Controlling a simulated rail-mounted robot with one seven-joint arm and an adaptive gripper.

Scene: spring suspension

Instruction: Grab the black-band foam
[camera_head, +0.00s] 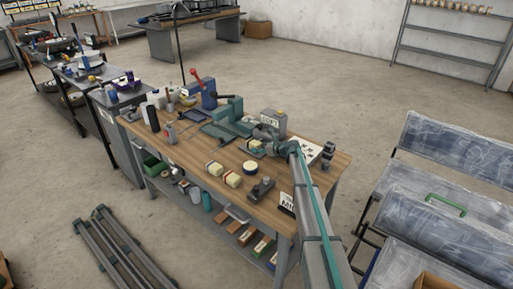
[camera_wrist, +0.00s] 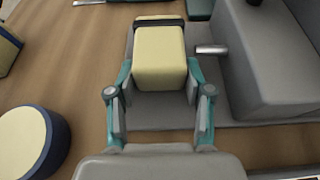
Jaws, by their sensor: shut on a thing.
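The black-band foam (camera_wrist: 160,60) is a pale yellow block with a dark band across its far end in the wrist view. It sits between the two fingers of my gripper (camera_wrist: 159,92), which is shut on it. A grey flat surface shows beneath the foam; I cannot tell whether the foam touches it. In the head view the foam (camera_head: 254,144) is small and partly hidden by my gripper (camera_head: 263,143), at the middle of the wooden workbench (camera_head: 185,148).
A grey box with a metal peg (camera_wrist: 270,60) stands close right of the foam. A round cream piece with a blue side (camera_wrist: 28,140) lies to the left. A blue vise (camera_head: 209,97) stands behind.

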